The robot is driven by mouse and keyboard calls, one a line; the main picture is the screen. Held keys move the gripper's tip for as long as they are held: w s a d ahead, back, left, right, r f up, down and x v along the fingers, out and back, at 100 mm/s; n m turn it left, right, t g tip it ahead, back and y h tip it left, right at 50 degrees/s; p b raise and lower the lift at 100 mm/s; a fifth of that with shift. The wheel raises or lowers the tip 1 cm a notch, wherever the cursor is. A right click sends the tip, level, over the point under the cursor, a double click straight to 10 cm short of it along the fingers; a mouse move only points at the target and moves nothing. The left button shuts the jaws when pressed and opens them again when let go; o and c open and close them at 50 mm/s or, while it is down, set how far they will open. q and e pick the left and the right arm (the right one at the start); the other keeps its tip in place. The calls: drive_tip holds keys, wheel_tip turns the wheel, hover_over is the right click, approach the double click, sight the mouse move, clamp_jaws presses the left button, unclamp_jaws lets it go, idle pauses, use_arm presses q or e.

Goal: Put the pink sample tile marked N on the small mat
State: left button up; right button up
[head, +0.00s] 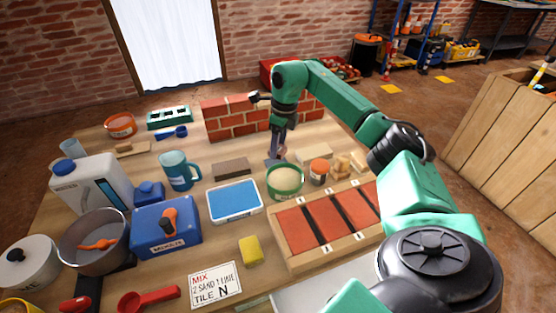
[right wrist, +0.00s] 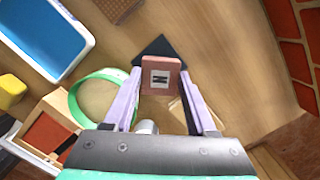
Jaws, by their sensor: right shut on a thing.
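The pink tile marked N (right wrist: 160,74) is between the fingers of my right gripper (right wrist: 163,98) in the right wrist view, its marked face toward the camera. My right gripper is shut on it. A small dark mat (right wrist: 158,46) shows behind the tile, partly hidden by it. In the head view my right gripper (head: 277,154) points down at the table in front of the brick wall, and a dark edge of the mat (head: 269,162) shows beside it. I cannot tell whether the tile touches the mat. My left gripper is not in view.
A green-rimmed bowl of sand (head: 285,180) stands just in front of the right gripper. The low brick wall (head: 235,118) is behind it. A brown block (head: 232,168) and a blue tray (head: 234,200) lie to the left. A wooden box of red tiles (head: 327,222) is nearer.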

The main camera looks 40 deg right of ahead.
sight(279, 149)
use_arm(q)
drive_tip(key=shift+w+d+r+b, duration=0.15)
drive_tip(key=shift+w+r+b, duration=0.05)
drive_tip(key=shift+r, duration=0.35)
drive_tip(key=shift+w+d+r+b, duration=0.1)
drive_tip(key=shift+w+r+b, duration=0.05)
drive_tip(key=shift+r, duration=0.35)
use_arm(e)
wheel_tip(279, 149, down, 4)
drive_tip(key=shift+f, duration=0.1)
drive_tip(key=shift+f, duration=0.1)
drive_tip(key=o, duration=1.2)
drive_tip(key=shift+r, duration=0.4)
drive_tip(key=r+p, duration=0.1)
drive_tip(key=r, duration=0.2)
drive_tip(key=r+p, duration=0.1)
drive_tip(key=r, duration=0.3)
drive_tip(key=s+r, duration=0.1)
drive_tip(key=r, duration=0.2)
drive_tip(key=shift+s+d+r+p, duration=0.1)
drive_tip(key=shift+d+r+p, duration=0.15)
drive_tip(key=shift+r+p, duration=0.15)
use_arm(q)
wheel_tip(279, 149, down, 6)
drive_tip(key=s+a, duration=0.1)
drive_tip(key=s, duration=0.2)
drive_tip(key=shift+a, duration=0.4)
use_arm(e)
drive_tip(key=shift+r, duration=0.35)
